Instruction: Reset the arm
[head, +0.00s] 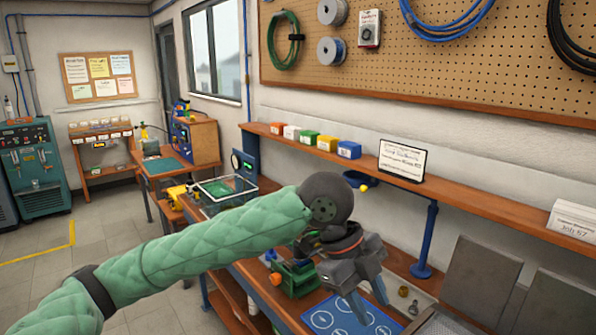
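My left arm, in a green quilted sleeve, reaches in from the left in the head view and extends over the workbench. My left gripper (373,309) hangs at its end with the fingers pointing down. The two fingers stand apart with nothing seen between them. They are over or close above a blue mat with white ring outlines (322,318); I cannot tell the exact height. A green device with an orange knob (293,278) is on the bench just left of the gripper, partly hidden by my arm. My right gripper is not in view.
Grey panels (480,280) stand at the right. A wooden shelf (460,187) with colored boxes and a small sign (402,160) runs along the wall. A clear-sided tray (225,190) sits behind my arm. Open floor lies left.

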